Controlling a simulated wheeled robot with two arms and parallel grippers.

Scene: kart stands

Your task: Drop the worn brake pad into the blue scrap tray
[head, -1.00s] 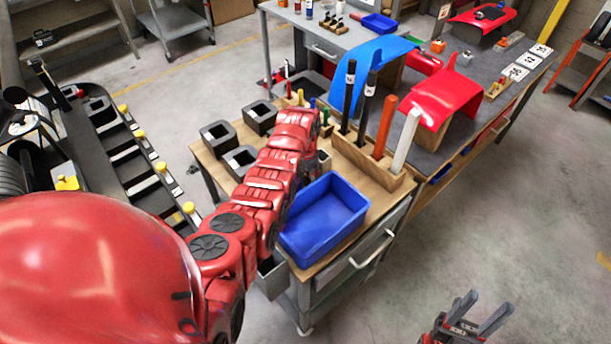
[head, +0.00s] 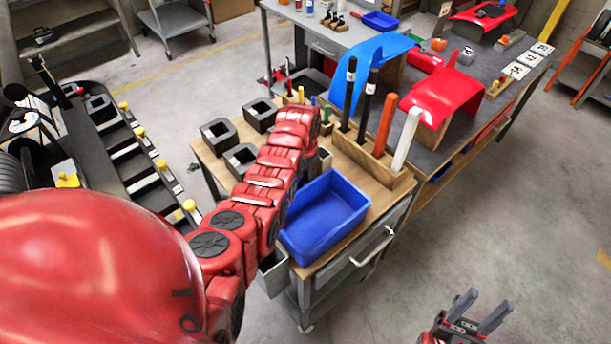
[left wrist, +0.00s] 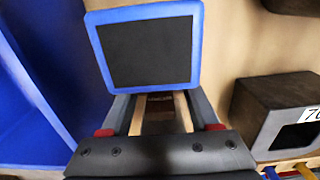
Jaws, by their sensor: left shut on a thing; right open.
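The blue scrap tray (head: 325,222) sits on the cart top in the head view and looks empty. Its blue wall (left wrist: 25,85) fills the left edge of the left wrist view. My left gripper (left wrist: 158,102) is shut on a dark square pad with a blue rim, which looks like the worn brake pad (left wrist: 145,52). The pad is beside the tray in that view, not over it. In the head view my red left arm hides the left gripper and the pad. My right gripper (head: 480,310) is open and empty over the floor at the lower right.
A wooden rack (head: 375,165) with several upright coloured bars stands behind the tray. Black hollow blocks (head: 260,115) stand at the cart's far left. A workbench (head: 420,120) with blue and red panels lies beyond. The floor at right is clear.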

